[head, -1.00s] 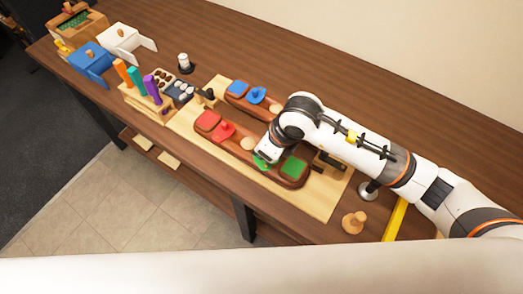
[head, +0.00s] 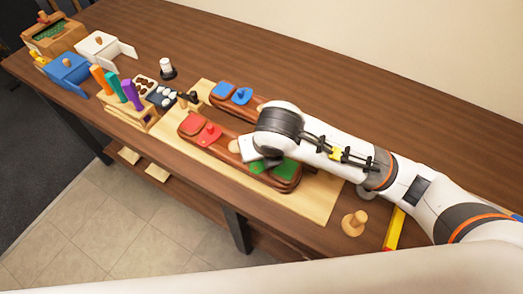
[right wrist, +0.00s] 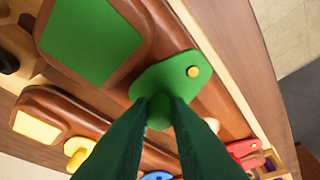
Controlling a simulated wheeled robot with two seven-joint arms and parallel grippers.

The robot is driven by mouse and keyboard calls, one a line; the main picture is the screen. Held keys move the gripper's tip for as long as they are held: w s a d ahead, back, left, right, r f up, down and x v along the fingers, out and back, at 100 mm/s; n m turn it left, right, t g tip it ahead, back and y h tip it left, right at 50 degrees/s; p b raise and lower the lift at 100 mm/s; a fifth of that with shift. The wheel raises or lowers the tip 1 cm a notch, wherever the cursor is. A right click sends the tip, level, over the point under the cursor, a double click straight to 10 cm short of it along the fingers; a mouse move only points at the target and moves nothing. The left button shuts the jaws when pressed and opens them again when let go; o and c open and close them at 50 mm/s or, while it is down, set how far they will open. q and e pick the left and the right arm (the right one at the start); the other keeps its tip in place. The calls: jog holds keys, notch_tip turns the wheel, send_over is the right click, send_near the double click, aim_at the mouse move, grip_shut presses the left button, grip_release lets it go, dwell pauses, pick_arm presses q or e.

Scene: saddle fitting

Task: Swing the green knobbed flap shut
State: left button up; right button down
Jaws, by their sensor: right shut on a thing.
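The green knobbed flap (right wrist: 172,80) is a flat green plate with an orange pin near one corner. Its green knob (right wrist: 160,112) stands between my right gripper's fingertips (right wrist: 160,108), which are shut on it. The flap lies on a brown wooden block beside the bright green square (right wrist: 92,38), leaving that square uncovered. In the head view, the green square (head: 287,168) shows at the block's right end, and the flap (head: 256,167) shows only in part under my right wrist. My left gripper is not in view.
The red square and red flap (head: 209,133) are at the same block's other end. A block with blue parts (head: 241,96) lies behind; a yellow flap (right wrist: 78,150) shows in the wrist view. A wooden knob piece (head: 354,223) stands at the right front.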

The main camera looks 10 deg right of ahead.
jog(key=shift+m, duration=0.3)
jog(key=c, duration=1.4)
grip_release()
jog(key=shift+o, duration=0.2)
jog(key=shift+s+r, duration=0.1)
jog(key=shift+r, duration=0.2)
jog(key=p+v, duration=0.2)
jog(key=v, duration=0.9)
jog(key=shift+r, duration=0.2)
jog(key=shift+s, duration=0.1)
